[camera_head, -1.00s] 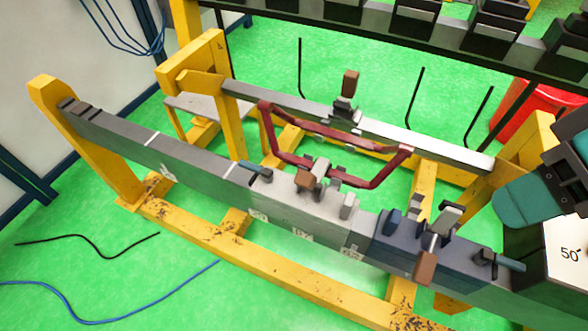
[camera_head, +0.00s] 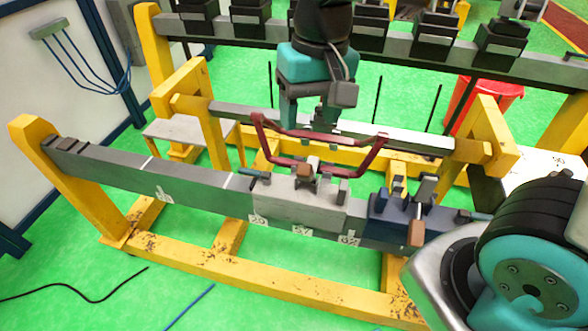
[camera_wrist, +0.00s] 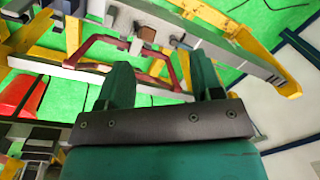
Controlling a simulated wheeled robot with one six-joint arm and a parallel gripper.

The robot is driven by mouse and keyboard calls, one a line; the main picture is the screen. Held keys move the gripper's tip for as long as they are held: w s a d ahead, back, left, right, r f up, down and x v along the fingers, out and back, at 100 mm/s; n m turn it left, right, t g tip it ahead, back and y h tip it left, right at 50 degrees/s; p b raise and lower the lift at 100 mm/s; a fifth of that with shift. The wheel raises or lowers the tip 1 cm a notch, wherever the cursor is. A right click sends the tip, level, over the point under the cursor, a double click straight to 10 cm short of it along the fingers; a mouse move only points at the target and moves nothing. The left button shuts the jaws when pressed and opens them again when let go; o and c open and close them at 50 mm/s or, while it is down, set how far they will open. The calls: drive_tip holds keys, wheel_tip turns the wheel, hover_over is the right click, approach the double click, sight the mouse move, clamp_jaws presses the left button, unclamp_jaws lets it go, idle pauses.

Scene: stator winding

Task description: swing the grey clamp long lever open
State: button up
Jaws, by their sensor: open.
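The grey clamp (camera_head: 300,200) sits on the long front bar. Its lever with a brown grip (camera_head: 304,170) stands up near the dark red coil (camera_head: 320,135). The brown grip also shows in the wrist view (camera_wrist: 147,34), beyond my fingers. A thinner blue-grey handle (camera_head: 251,175) juts from the clamp's left end. My gripper (camera_head: 308,122) is open and empty, pointing down behind the coil, over the rear bar. It is apart from the grey clamp. Its two teal fingers also show in the wrist view (camera_wrist: 161,72). My gripper hides the rear bar's clamp in the head view.
A dark blue clamp (camera_head: 400,215) with a brown-gripped lever (camera_head: 416,232) stands right of the grey clamp. The rear bar (camera_head: 420,142) and yellow frame (camera_head: 270,285) surround the coil. A red bin (camera_head: 485,98) stands behind. Several black clamps line the far rack.

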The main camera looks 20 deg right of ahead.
sight(304, 164)
drive_tip(key=w+f+m+h, duration=0.2)
drive_tip(key=w+f+m, duration=0.1)
drive_tip(key=w+m, duration=0.3)
drive_tip(key=shift+n, duration=0.5)
drive_tip(key=f+p, duration=0.1)
drive_tip(key=f, duration=0.4)
drive_tip(key=d+f+p, duration=0.1)
drive_tip(key=f, duration=0.5)
drive_tip(key=d+f+p, duration=0.1)
drive_tip(key=f, duration=0.5)
drive_tip(key=shift+w+d, duration=0.1)
drive_tip(key=shift+d, duration=0.15)
clamp_jaws()
